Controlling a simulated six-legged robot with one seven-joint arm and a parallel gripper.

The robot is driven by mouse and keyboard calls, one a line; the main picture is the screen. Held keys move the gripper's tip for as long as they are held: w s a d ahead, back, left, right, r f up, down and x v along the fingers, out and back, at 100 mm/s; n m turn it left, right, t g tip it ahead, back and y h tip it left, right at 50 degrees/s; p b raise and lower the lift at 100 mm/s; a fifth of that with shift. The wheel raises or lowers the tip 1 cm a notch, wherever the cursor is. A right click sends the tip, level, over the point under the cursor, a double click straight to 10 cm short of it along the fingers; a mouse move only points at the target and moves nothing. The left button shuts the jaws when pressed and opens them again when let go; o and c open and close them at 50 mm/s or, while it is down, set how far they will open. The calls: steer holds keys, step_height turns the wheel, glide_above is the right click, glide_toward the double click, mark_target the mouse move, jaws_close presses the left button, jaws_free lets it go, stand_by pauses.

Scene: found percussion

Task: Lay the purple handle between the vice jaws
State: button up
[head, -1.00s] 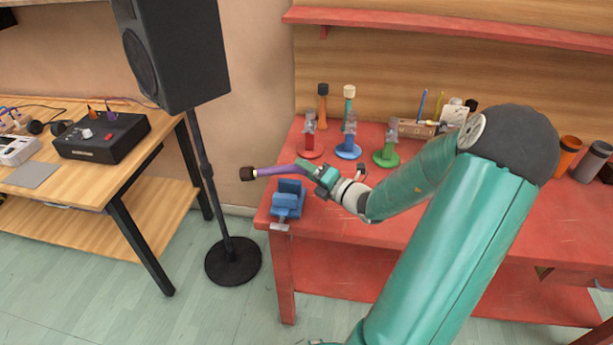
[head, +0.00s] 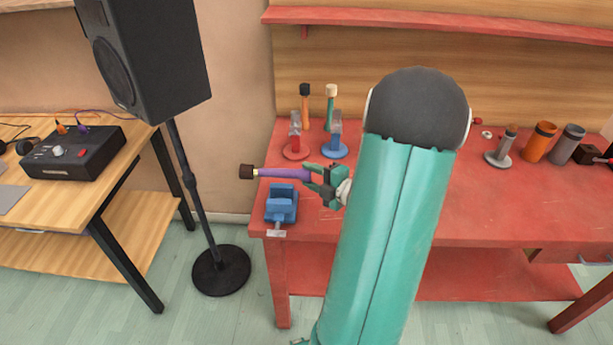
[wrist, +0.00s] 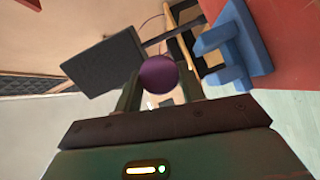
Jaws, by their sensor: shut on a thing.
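The purple handle (head: 285,173) has a dark brown block at its left end. My gripper (head: 314,179) is shut on its right end and holds it roughly level. The handle appears in the air above and behind the blue vice (head: 281,207), not between its jaws. The vice stands at the left front corner of the red bench. In the wrist view the handle's round purple end (wrist: 158,76) sits between my fingers, and the blue vice (wrist: 232,45) is off to the upper right, apart from it.
Red and blue stands (head: 335,149) and two upright handles (head: 331,105) are behind the vice. Orange and grey cups (head: 539,141) stand to the right. A black speaker (head: 150,55) on a pole is left of the red bench (head: 450,215). My arm hides the bench's middle.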

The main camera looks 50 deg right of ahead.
steer(key=shift+s+d+f, duration=0.1)
steer(key=shift+s+f, duration=0.05)
steer(key=shift+f, duration=2.25)
steer(key=shift+s+d+f, duration=0.1)
steer(key=shift+f, duration=2.5)
steer(key=o, duration=1.2)
steer(key=s+r, duration=0.2)
steer(key=s, duration=1.1)
steer(key=shift+s, duration=0.35)
